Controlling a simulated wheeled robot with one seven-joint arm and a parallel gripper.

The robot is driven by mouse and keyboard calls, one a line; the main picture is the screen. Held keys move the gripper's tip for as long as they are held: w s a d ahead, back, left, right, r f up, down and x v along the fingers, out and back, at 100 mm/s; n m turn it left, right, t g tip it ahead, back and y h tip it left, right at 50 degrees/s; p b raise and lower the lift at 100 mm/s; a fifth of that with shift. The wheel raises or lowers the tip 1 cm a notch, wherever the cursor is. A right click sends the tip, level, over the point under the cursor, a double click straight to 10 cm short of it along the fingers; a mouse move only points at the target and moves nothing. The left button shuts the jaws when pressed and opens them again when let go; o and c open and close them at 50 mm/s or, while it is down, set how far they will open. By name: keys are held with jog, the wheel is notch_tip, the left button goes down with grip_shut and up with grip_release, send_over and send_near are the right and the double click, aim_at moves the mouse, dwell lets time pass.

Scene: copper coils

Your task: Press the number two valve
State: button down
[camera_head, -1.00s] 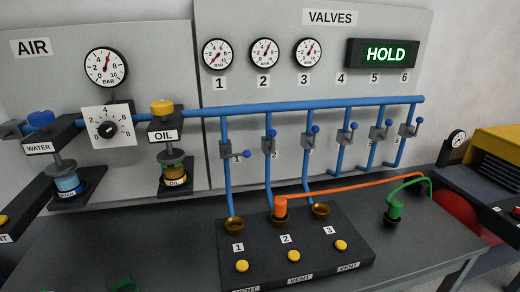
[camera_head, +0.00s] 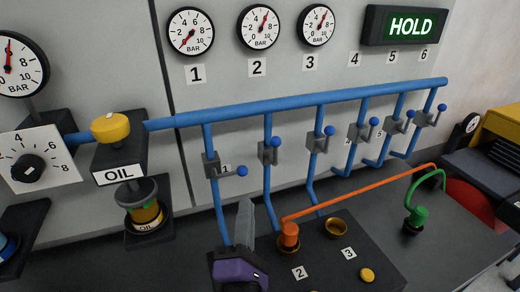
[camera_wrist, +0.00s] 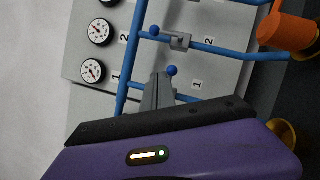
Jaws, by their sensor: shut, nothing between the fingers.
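The number two valve (camera_head: 266,153) is a grey block on the second blue drop pipe, with a blue ball handle (camera_head: 276,142). In the wrist view it shows at the top (camera_wrist: 180,41), beside a "2" label. My gripper (camera_head: 245,208) is purple with grey fingers, shut and empty. It points upward, below the number one and number two valves and left of the orange connector. In the wrist view its fingertips (camera_wrist: 158,82) are near the blue ball of the number one valve (camera_head: 212,165); I cannot tell the gap.
A blue header pipe (camera_head: 300,104) runs above the valves. An orange connector (camera_head: 288,236) with an orange hose sits on the black block, next to a brass socket (camera_head: 336,227). A green connector (camera_head: 415,218) stands to the right. The OIL unit (camera_head: 120,175) is at the left.

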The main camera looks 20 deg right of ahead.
jog(key=shift+s+d+h, duration=0.25)
jog(key=shift+d+h, duration=0.25)
jog(key=shift+d, duration=0.05)
jog(key=shift+s+d+r+p+x, duration=0.3)
jog(key=shift+p+x, duration=0.45)
jog(key=shift+x, duration=1.4)
jog(key=shift+s+d+f+p+x, duration=0.1)
jog(key=shift+d+p+x, duration=0.5)
jog(key=shift+x, duration=1.55)
jog(key=shift+s+d+r+p+x, duration=0.2)
jog(key=shift+p+x, duration=0.65)
jog(key=shift+x, duration=1.3)
